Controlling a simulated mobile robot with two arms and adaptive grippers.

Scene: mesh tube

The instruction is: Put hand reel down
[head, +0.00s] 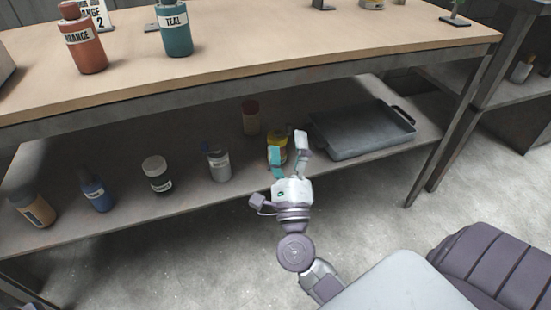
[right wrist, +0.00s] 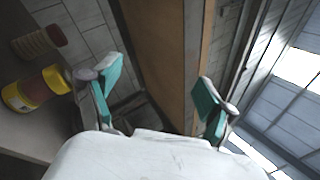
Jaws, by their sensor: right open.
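My right gripper (head: 288,152) is open in front of the lower shelf, and nothing shows between its teal-padded fingers in the right wrist view (right wrist: 157,90). A yellow and red cylinder (right wrist: 37,88) stands beside the left finger in that view. It also shows behind the fingers in the head view, as a yellow cylinder (head: 283,143) on the lower shelf, partly hidden by the gripper. I cannot tell whether it is the hand reel, and no other thing is clearly a hand reel. My left gripper is out of view.
The lower shelf (head: 225,197) holds several bottles, a red-capped jar (head: 251,120) and a grey tray (head: 362,133) to the right. The tabletop (head: 270,52) above holds an orange bottle (head: 84,45) and a teal bottle (head: 174,30). The table's front edge overhangs the shelf.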

